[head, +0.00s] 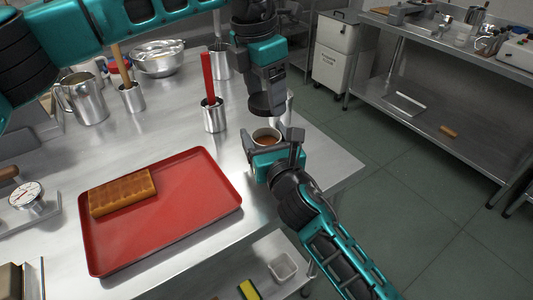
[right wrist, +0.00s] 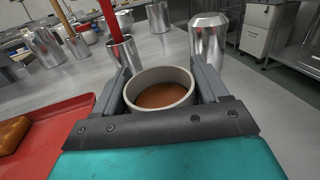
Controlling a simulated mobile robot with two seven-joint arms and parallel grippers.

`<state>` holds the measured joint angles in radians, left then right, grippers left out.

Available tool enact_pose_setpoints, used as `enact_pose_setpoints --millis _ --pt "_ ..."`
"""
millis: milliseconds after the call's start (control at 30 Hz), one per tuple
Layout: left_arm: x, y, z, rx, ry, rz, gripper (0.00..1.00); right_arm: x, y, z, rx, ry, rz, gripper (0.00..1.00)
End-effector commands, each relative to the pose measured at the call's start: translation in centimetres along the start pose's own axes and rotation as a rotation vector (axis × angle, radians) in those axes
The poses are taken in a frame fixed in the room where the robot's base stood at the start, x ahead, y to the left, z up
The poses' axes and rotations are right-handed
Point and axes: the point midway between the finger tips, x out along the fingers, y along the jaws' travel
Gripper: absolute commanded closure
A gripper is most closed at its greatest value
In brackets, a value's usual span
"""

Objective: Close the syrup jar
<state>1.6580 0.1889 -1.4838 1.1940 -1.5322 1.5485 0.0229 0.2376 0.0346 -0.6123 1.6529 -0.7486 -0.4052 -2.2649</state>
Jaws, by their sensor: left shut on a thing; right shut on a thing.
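The syrup jar (head: 266,138) is a light grey round pot with brown syrup showing in its uncovered mouth. It stands at the counter's right edge in the head view and between the fingers in the right wrist view (right wrist: 160,90). My right gripper (head: 275,147) is shut on the jar, one finger on each side. My left gripper (head: 268,88) is above the jar, pointing down. It is shut on a dark round lid (head: 265,104), which hangs just above and apart from the jar's mouth. The left gripper is not in the right wrist view.
A red tray (head: 190,220) with a waffle-like brown block (head: 122,193) lies to the left. A metal cup (head: 214,117) with a red-handled tool stands behind. A shiny metal container (right wrist: 208,40) stands close behind the jar. Floor lies beyond the counter's right edge.

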Motion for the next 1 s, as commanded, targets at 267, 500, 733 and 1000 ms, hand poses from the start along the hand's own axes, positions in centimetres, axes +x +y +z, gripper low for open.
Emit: enact_pose_setpoints --millis 267,500,733,1000 --pt "0.1 0.0 0.0 0.0 0.0 0.0 0.58 0.0 0.0 -0.1 -0.001 0.001 0.0 0.82" --pt "3.0 0.0 -0.5 0.0 0.001 -0.002 0.58 0.0 0.0 -0.1 -0.001 0.001 0.0 0.82" --pt "4.9 0.0 -0.7 0.0 -0.002 0.0 0.58 0.0 0.0 -0.1 -0.001 0.002 0.0 0.82" --pt "4.9 0.0 -0.7 0.0 -0.002 0.0 0.58 0.0 0.0 -0.1 -0.001 0.002 0.0 0.82"
